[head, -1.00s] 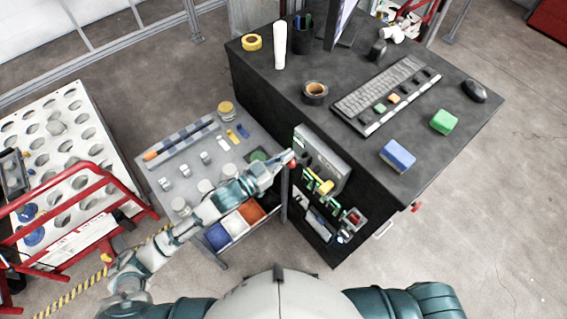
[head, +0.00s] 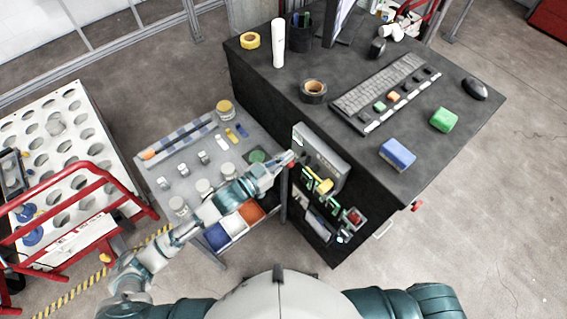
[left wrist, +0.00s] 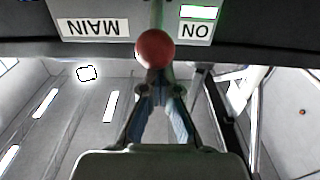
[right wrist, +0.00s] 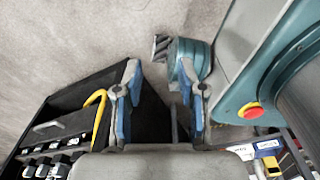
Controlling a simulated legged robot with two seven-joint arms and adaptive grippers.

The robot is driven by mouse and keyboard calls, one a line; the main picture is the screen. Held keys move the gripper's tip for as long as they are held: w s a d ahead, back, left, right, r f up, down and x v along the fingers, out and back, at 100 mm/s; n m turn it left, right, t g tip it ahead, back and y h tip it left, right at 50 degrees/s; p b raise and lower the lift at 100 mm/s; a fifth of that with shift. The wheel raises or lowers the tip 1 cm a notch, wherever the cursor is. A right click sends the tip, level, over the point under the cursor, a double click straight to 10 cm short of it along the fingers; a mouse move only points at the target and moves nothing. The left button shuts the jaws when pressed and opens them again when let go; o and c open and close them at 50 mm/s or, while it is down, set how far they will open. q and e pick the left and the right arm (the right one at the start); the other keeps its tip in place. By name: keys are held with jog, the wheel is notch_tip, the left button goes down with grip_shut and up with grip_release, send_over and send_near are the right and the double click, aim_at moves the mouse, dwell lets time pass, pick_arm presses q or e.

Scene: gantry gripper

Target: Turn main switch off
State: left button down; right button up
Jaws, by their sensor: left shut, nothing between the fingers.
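The main switch's red ball knob (left wrist: 155,48) is at the top centre of the left wrist view. It stands under a dark panel edge with a MAIN label (left wrist: 91,27) and an ON label (left wrist: 195,30), both upside down. My left gripper (left wrist: 157,78) is shut and empty, its fingertips right at the knob; whether they touch it I cannot tell. In the head view, the left gripper (head: 284,161) reaches the left edge of the grey control panel (head: 322,160), with a bit of red at its tip. My right gripper (right wrist: 160,68) is open and empty in the right wrist view.
The panel sits on the side of a black desk (head: 440,150) carrying a keyboard (head: 380,92) and several small items. A grey cart (head: 150,178) with jars and bins stands under my left arm. A red-railed frame (head: 75,185) is farther left.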

pick_arm(q)
jog(key=f, duration=0.1)
jog(key=d+f+b, duration=0.1)
jog(key=f, duration=0.1)
jog(key=shift+s+f, duration=0.1)
jog(key=shift+f+b, duration=0.45)
jog(key=shift+f, duration=0.2)
jog(key=shift+f+b, duration=0.35)
jog(key=shift+f, duration=0.15)
jog(key=shift+a+r+p, duration=0.4)
jog(key=shift+r+p, duration=0.1)
jog(key=shift+p, duration=0.05)
jog(key=a+p, duration=0.1)
jog(key=p, duration=0.2)
send_near(289, 164)
jog(key=shift+w+d+f, duration=0.15)
jog(key=shift+w+f, duration=0.25)
jog(key=shift+f, duration=0.15)
jog(key=shift+w+d+f, duration=0.15)
jog(key=shift+w+f, duration=0.25)
jog(key=shift+f, duration=0.1)
pick_arm(e)
jog(key=shift+d+r, duration=0.65)
jog(key=shift+d, duration=0.25)
